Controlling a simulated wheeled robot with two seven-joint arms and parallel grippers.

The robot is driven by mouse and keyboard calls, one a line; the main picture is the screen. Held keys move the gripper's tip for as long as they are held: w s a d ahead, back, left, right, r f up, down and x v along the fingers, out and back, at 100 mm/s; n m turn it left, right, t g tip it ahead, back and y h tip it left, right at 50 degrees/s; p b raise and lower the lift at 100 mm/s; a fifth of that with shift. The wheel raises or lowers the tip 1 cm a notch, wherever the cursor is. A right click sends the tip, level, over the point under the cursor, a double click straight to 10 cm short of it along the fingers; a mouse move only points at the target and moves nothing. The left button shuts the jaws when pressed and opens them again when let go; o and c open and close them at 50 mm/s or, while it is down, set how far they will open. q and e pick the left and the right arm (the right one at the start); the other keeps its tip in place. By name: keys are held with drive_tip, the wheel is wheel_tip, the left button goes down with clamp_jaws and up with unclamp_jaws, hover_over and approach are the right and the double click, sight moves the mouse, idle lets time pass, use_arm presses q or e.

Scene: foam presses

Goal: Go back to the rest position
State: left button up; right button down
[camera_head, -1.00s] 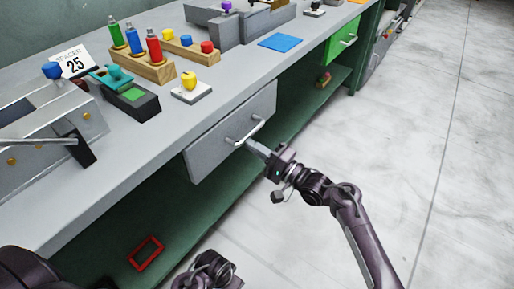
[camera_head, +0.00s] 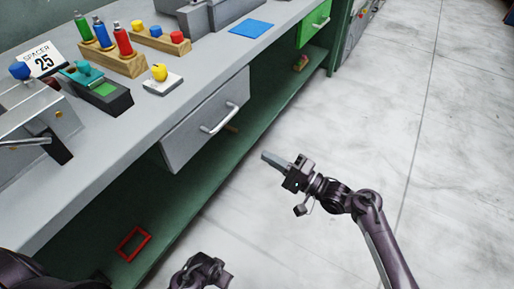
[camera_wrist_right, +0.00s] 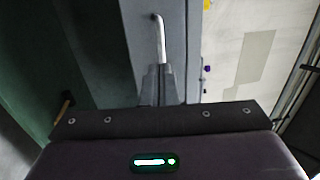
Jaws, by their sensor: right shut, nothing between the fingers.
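My right gripper (camera_head: 268,158) is shut and empty. It is in front of the grey drawer (camera_head: 192,128), out over the floor side, with a gap between its fingertips and the silver drawer handle (camera_head: 219,118). In the right wrist view, the shut fingers (camera_wrist_right: 159,78) point toward the handle (camera_wrist_right: 160,35). Dark parts of my left arm show at the bottom left of the head view; no left fingers can be made out.
The bench (camera_head: 128,150) holds a yellow knob on a white base (camera_head: 160,77), a wooden bottle rack (camera_head: 113,62) and a blue mat (camera_head: 251,27). A red frame (camera_head: 133,243) lies on the green lower shelf. The floor (camera_head: 400,130) to the right is clear.

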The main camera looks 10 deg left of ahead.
use_arm(q)
drive_tip(key=shift+f, duration=0.15)
use_arm(e)
drive_tip(key=shift+s+d+f, duration=0.1)
drive_tip(key=shift+s+d, duration=0.05)
drive_tip(key=shift+d, duration=0.15)
